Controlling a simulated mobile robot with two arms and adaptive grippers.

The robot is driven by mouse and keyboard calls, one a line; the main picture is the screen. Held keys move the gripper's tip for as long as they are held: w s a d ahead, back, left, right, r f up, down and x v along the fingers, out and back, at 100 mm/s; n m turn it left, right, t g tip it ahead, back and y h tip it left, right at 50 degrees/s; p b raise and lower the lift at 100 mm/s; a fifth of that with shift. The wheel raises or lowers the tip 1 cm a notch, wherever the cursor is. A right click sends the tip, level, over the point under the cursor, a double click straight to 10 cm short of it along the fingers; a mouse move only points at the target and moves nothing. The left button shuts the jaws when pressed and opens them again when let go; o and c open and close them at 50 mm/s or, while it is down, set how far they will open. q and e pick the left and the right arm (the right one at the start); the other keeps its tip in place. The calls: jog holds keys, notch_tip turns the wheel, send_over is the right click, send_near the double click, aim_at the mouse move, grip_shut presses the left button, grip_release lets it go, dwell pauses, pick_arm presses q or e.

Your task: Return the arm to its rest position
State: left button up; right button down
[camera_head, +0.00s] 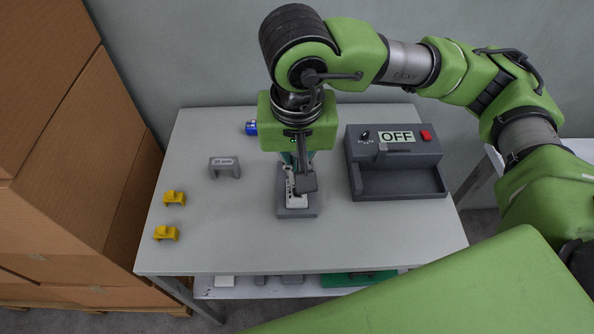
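My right arm comes in from the right, green with grey joints, and reaches over the table (190,245). My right gripper (302,182) points down at a grey fixture (297,212) in the middle of the table. A light-coloured part (292,198) lies on that fixture, close to the fingers. The wrist hides much of the gripper, so I cannot tell whether its fingers are open or shut, or touch the part. My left gripper is not in view.
A grey box marked OFF (398,150) with a red button stands on the right. A grey bracket (225,168), two yellow parts (174,198) and a blue item (251,128) lie to the left. Cardboard boxes (60,150) are stacked beside the table.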

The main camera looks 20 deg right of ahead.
jog(key=shift+s, duration=0.35)
jog(key=shift+r, duration=0.1)
